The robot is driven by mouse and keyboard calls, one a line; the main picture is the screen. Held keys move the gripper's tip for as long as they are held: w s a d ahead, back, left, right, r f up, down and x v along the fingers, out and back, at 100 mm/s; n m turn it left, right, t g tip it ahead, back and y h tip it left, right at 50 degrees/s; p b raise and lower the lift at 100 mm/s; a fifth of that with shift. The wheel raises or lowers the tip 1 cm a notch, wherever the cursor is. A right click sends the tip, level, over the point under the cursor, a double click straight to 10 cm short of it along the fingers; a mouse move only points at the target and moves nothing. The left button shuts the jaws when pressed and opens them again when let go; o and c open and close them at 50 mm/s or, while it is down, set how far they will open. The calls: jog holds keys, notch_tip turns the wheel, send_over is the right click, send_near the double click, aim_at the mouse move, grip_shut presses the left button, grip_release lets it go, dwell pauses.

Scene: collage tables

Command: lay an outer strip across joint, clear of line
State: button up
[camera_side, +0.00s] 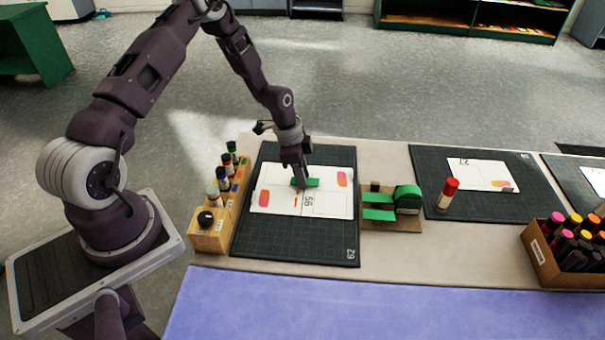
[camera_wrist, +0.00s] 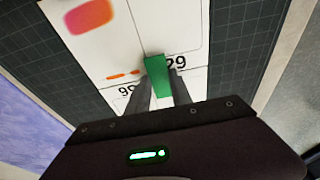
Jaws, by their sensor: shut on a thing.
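My gripper (camera_side: 300,184) points down over the white sheets (camera_side: 275,203) on the dark mat at the left. It is shut on a green strip (camera_side: 313,183), which also shows between the fingers in the wrist view (camera_wrist: 156,77). The strip is at or just above the paper; I cannot tell whether it touches. The joint between the sheets runs near the printed numbers and is partly hidden by the fingers and strip. A short orange line (camera_wrist: 122,75) lies beside the strip, apart from it in the wrist view.
Right of the mat (camera_side: 300,250), a holder (camera_side: 395,222) carries more green strips (camera_side: 378,214) and a green roll (camera_side: 407,197). A wooden rack (camera_side: 212,240) of bottles stands left. A red-capped glue stick (camera_side: 447,196) stands on another mat (camera_side: 485,206). A marker box (camera_side: 545,260) is far right.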

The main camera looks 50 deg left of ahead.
dwell(0.4)
jog(key=o, duration=1)
jog(key=shift+w+d+v, duration=0.2)
jog(key=shift+v, duration=0.95)
jog(key=shift+w+d+v, duration=0.15)
jog(key=shift+v, duration=1)
jog(key=shift+w+d+v, duration=0.2)
jog(key=shift+v, duration=0.95)
jog(key=shift+r, duration=0.2)
